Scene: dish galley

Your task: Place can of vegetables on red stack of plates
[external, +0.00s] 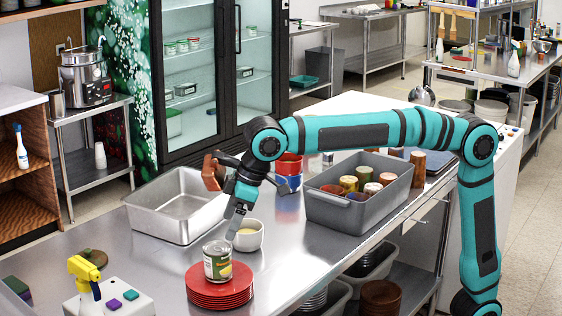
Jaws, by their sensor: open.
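The can of vegetables (217,262) has a silver lid and a green and white label. It stands upright on top of the red stack of plates (219,291), near the front edge of the steel counter. My gripper (236,228) points down just above and slightly right of the can. It is open and looks apart from the can. Its far finger is partly hidden, so the exact gap is hard to see.
A white bowl (249,237) stands close behind the plates. A steel pan (176,207) is at the back left, and a grey bin (362,212) with several cups is at the right. A yellow-topped spray bottle (86,278) stands at the front left.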

